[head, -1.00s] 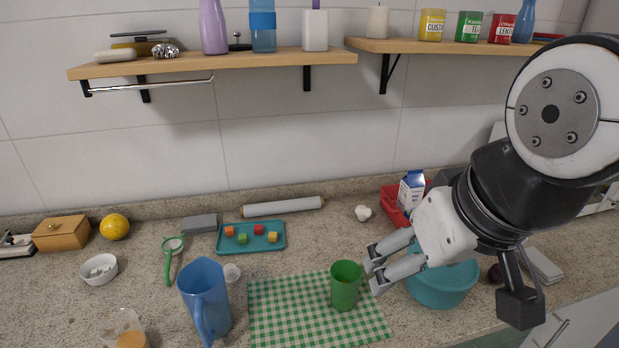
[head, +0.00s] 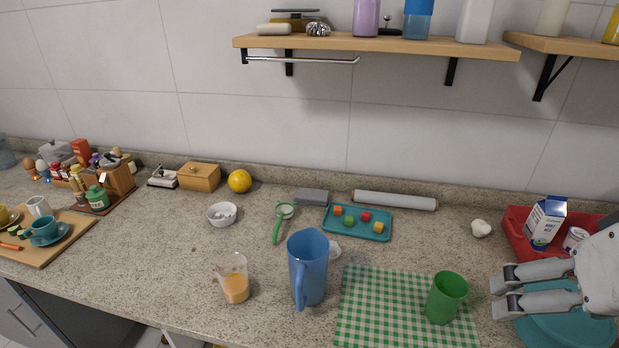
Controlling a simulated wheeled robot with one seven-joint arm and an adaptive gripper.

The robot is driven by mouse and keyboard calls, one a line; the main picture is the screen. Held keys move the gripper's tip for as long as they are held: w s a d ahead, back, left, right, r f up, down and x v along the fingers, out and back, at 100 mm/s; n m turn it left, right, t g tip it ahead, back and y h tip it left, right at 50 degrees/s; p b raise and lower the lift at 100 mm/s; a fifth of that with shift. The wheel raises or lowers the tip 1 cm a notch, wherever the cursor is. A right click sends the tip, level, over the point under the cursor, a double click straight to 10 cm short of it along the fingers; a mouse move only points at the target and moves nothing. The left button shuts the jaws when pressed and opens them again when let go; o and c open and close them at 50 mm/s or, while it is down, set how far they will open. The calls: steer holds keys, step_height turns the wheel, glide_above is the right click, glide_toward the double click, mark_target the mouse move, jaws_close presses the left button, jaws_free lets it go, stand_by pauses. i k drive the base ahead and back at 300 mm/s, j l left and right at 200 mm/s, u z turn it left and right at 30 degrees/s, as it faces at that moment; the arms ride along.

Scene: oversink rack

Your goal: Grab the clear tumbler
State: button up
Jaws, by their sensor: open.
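A clear tumbler (head: 234,279) with some orange-brown drink in its bottom stands on the stone counter at the front, left of the blue pitcher. My gripper (head: 496,294) is at the right, open and empty. Its fingers point left, just right of the green cup and in front of the red bin, far from the tumbler.
Between my gripper and the tumbler stand the green cup (head: 445,297) on a checked cloth (head: 375,308) and the tall blue pitcher (head: 307,268). A green peeler (head: 280,220) and white bowl (head: 222,214) lie behind the tumbler.

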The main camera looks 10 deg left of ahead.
mark_target(236, 289)
steer(key=k+j+u, duration=0.9)
steer(key=j+u, duration=0.25)
